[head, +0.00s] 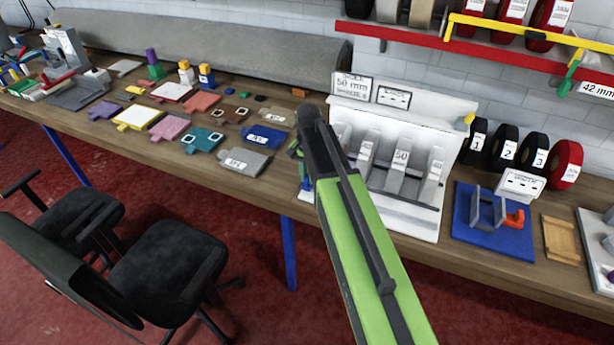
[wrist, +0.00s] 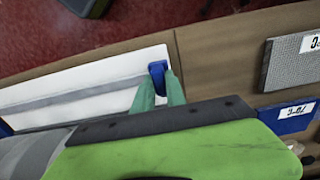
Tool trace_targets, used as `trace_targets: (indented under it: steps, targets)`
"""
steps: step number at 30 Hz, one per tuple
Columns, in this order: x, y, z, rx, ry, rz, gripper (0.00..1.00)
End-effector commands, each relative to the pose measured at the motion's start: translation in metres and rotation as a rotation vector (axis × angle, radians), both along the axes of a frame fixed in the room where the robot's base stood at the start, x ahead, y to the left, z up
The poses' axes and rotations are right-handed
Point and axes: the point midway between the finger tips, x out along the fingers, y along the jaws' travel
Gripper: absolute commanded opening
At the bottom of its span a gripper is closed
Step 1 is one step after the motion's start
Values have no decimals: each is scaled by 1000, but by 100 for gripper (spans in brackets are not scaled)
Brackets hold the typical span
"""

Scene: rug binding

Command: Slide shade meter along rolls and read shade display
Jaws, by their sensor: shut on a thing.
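My gripper (head: 297,150) is at the left end of the white slotted stand (head: 437,117), mostly hidden behind my green arm in the head view. In the wrist view, the green fingers of my gripper (wrist: 159,92) are shut on a small blue piece (wrist: 157,70) at the end of a white surface with a grey strip. I cannot tell if this piece is the shade meter. Black rolls (head: 505,147) numbered 1, 2 and 3 and a red roll (head: 565,165) stand at the right, apart from my gripper. No readable shade display shows.
Coloured swatches (head: 172,92) and small blocks lie left on the wooden bench (head: 262,190). A blue fixture (head: 485,220) and a wooden block (head: 560,240) sit at the right. A red shelf (head: 420,38) hangs above. Black chairs (head: 180,265) stand in front.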

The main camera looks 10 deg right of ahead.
Motion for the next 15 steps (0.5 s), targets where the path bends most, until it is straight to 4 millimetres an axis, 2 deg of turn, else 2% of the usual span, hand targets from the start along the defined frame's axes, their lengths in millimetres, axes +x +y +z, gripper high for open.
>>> trace_targets:
  steps: [11, 15]
  targets:
    - [1, 1, 0, 2, -3, 1, 0]
    - [-3, -4, 0, 2, -3, 0, 0]
